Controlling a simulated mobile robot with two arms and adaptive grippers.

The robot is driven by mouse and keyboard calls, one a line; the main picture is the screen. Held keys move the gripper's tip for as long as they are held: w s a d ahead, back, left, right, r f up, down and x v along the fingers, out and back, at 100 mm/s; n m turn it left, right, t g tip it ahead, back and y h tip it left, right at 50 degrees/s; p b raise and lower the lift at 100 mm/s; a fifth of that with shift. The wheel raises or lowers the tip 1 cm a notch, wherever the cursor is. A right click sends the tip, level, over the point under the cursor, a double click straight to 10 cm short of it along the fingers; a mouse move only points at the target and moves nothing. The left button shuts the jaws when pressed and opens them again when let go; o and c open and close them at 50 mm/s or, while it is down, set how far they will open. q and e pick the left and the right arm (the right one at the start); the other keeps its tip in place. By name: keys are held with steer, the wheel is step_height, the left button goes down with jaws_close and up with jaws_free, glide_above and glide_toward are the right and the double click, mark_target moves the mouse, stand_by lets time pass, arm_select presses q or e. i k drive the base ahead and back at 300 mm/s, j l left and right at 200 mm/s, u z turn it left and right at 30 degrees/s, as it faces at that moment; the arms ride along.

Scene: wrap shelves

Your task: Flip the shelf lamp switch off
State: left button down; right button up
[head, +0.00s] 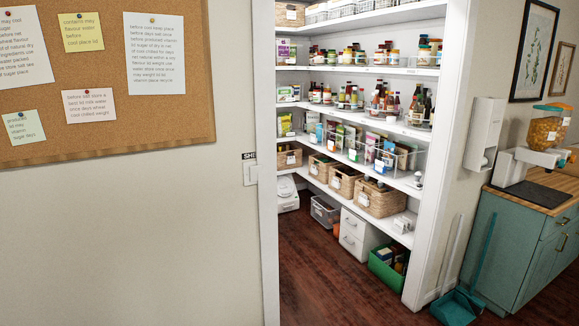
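A white wall switch (250,173) sits on the pale wall just left of the pantry door frame in the head view. A small black label (248,156) above it shows the letters "SH", with the rest hard to read. The switch is too small to tell its position. The pantry shelves (388,127) to its right are lit. I cannot make out a lamp itself. Neither of my grippers is in view.
A cork board (110,145) with pinned notes hangs left of the switch. The doorway's dark wood floor (315,260) is clear in front. A teal cabinet (530,240), a teal dustpan (455,308) and a green crate (388,270) stand at the right.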

mark_target(255, 170)
steer(key=i+l, duration=1.1)
steer(key=i+l+z, duration=0.05)
steer(key=i, duration=0.05)
